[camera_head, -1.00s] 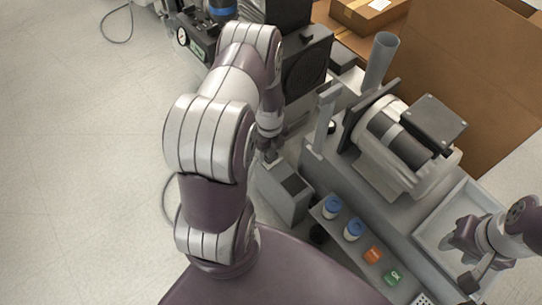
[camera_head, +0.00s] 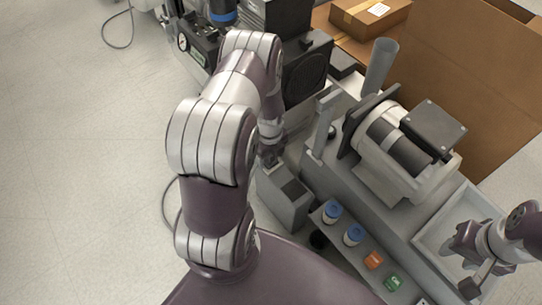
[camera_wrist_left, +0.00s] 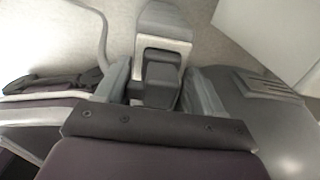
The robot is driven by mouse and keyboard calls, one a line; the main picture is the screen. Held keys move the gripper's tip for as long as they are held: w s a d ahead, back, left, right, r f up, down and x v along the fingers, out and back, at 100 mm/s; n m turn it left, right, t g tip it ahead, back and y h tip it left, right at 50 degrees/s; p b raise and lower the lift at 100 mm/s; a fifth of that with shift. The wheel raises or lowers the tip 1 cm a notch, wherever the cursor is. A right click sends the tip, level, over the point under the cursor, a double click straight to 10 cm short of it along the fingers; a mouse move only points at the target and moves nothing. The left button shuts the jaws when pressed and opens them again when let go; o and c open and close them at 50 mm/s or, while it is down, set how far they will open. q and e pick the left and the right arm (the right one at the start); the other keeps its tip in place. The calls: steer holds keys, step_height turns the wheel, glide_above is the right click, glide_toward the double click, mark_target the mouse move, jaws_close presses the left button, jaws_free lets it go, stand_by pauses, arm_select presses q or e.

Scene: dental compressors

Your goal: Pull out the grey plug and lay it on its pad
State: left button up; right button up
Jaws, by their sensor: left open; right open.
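My left gripper (camera_head: 268,158) hangs just behind a grey box (camera_head: 284,205) with a dark patch on its top. In the left wrist view its fingers (camera_wrist_left: 162,88) are open, one on each side of a dark grey block (camera_wrist_left: 160,82). This block looks like the grey plug, set in a paler grey frame. I cannot tell whether the fingers touch it. In the head view the plug is hidden or too small to make out. I cannot identify its pad. My right gripper (camera_head: 464,264) is open and empty near the pale tray.
A motor unit (camera_head: 392,145) stands on a grey bench. A pale tray (camera_head: 424,243) lies to its right. Two blue-capped jars (camera_head: 332,211), an orange block (camera_head: 374,260) and a green OK block (camera_head: 394,282) line the front ledge. Cardboard boxes (camera_head: 460,80) stand behind. The left floor is mostly clear.

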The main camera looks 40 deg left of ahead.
steer(key=shift+r, duration=0.3)
stand_by(0.5)
arm_select(q)
jaws_close()
steer(key=shift+r+p, duration=3)
steer(key=shift+p, duration=0.25)
arm_select(e)
step_height(320, 180, up, 6)
steer(key=shift+f, duration=0.1)
arm_select(q)
steer(key=shift+s, duration=0.1)
